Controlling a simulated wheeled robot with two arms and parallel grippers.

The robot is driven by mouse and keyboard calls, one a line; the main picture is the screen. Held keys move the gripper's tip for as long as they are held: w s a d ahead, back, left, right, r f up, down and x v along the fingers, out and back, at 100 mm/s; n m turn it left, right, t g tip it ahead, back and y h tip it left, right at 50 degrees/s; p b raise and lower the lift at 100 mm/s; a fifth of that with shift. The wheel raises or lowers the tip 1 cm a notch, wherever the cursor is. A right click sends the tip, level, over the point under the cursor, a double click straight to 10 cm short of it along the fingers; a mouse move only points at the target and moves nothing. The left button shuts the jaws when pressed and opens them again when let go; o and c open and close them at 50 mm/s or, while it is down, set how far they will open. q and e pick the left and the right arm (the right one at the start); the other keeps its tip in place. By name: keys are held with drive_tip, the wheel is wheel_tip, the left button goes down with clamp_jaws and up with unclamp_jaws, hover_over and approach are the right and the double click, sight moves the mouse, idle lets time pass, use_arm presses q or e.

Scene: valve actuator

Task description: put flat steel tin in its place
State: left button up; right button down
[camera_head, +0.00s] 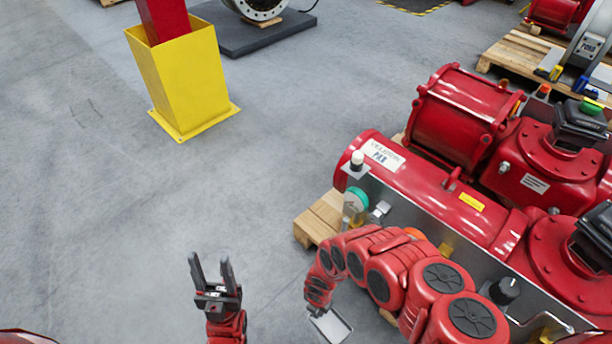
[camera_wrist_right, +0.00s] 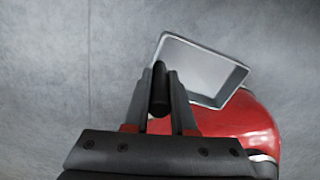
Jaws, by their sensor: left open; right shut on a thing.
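The flat steel tin (camera_head: 332,326) is a shallow, pale metal tray with a raised rim. In the right wrist view the tin (camera_wrist_right: 208,70) sits just beyond the fingertips (camera_wrist_right: 158,80). A dark rounded piece shows between those fingers; I cannot tell what it is. My left gripper (camera_head: 212,268) is open and empty over the grey floor, left of the tin. The tin's place cannot be made out.
A large red valve actuator (camera_head: 435,190) with a steel side panel (camera_head: 395,225) stands on a wooden pallet (camera_head: 318,220) at right. A yellow post base (camera_head: 185,85) stands at upper left. The floor (camera_head: 110,220) at left is clear.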

drive_tip(key=w+d+r+m+p, duration=0.3)
drive_tip(key=w+d+r+m, duration=0.15)
drive_tip(key=w+r, duration=0.4)
drive_tip(key=w+d+r+m+p, duration=0.35)
drive_tip(key=w+r+m, duration=0.25)
drive_tip(key=r, duration=0.6)
drive_tip(key=w+d+r+m+p, duration=0.35)
drive_tip(key=w+r+m, duration=0.25)
drive_tip(key=w+r, duration=0.3)
wheel_tip(320, 180, up, 39)
drive_tip(key=d+m+p, duration=0.2)
drive_tip(key=m+p, duration=0.8)
drive_tip(key=m, duration=0.2)
drive_tip(key=shift+m, duration=0.35)
drive_tip(key=shift+r, duration=0.1)
